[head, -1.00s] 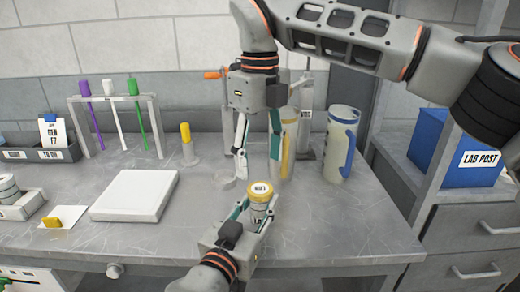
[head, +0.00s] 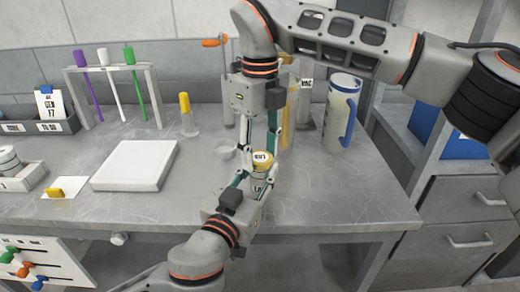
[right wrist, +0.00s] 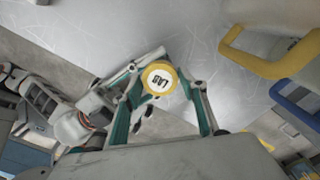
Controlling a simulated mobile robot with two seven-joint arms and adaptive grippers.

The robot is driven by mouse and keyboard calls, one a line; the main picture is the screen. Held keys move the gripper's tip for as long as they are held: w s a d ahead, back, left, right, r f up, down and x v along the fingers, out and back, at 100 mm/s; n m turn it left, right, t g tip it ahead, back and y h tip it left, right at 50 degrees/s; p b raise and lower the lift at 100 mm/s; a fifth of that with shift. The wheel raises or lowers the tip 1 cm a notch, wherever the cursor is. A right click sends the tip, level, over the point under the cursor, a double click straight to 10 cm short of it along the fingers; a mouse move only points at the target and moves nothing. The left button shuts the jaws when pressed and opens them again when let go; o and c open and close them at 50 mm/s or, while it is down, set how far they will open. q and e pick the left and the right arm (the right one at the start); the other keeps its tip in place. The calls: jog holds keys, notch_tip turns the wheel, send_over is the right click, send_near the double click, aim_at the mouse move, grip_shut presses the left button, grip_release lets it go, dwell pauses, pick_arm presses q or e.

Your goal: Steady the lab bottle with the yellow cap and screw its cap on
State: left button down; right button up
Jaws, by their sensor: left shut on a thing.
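The lab bottle (head: 259,186) stands near the front of the bench, with its round yellow cap (head: 263,157) on top. My left gripper (head: 256,181) comes from the front and is shut on the bottle body, below the cap. My right gripper (head: 261,148) points down from above, its open fingers on either side of the cap. In the right wrist view the cap (right wrist: 159,78) shows its LAB label between the fingers, and I cannot tell whether they touch it. The cap's thread is hidden.
A jug with a blue handle (head: 341,112) stands to the right, and a yellow-handled one (right wrist: 255,65) shows in the right wrist view. A white pad (head: 133,165), a tube rack (head: 109,70) and a yellow-topped tube (head: 187,115) are to the left. The front right bench is clear.

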dwell(0.3)
jog(key=o, duration=1.3)
notch_tip(320, 180, up, 12)
pick_arm(q)
jog(key=c, duration=1.4)
grip_release()
jog(key=shift+c, duration=0.2)
